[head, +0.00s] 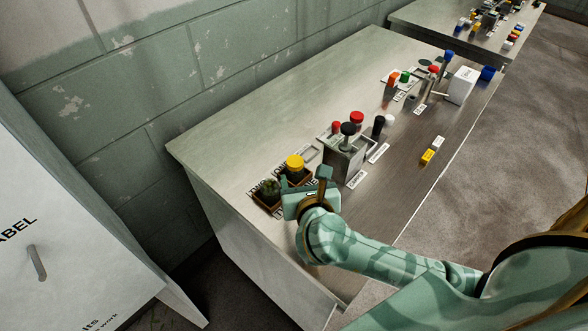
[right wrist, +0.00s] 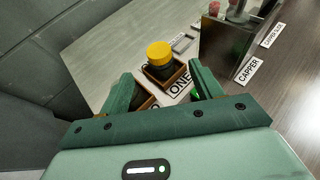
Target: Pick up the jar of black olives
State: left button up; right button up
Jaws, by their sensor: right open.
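A dark jar with a yellow lid (head: 294,162) stands upright in a small brown tray near the left end of the grey table. In the right wrist view, this jar (right wrist: 160,54) shows between and beyond my fingers; its contents are too dark to identify. My right gripper (head: 304,181) is open on the near side of the jar. In the right wrist view, the gripper (right wrist: 161,76) has a finger on each side, and nothing is held. A second brown tray (head: 267,206) holds a dark green item next to it. My left gripper is not in view.
A metal box (head: 343,162) with a black knob stands just right of the jar; a CAPPER label (right wrist: 249,69) lies beside it. Red-lidded items, a white box (head: 462,85) and yellow and white blocks (head: 432,150) are farther right. The table's left end is bare.

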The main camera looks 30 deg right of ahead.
aim_at(295, 162)
jog(key=x, duration=0.4)
jog(key=shift+f+b, duration=0.1)
jog(key=shift+b, duration=0.25)
jog(key=shift+w+d+f, duration=0.15)
jog(key=shift+w+d, duration=0.1)
jog(key=shift+w, duration=0.2)
jog(key=b+x, duration=0.2)
jog(key=x, duration=0.3)
jog(key=shift+a, duration=0.15)
jog(key=c, duration=1.2)
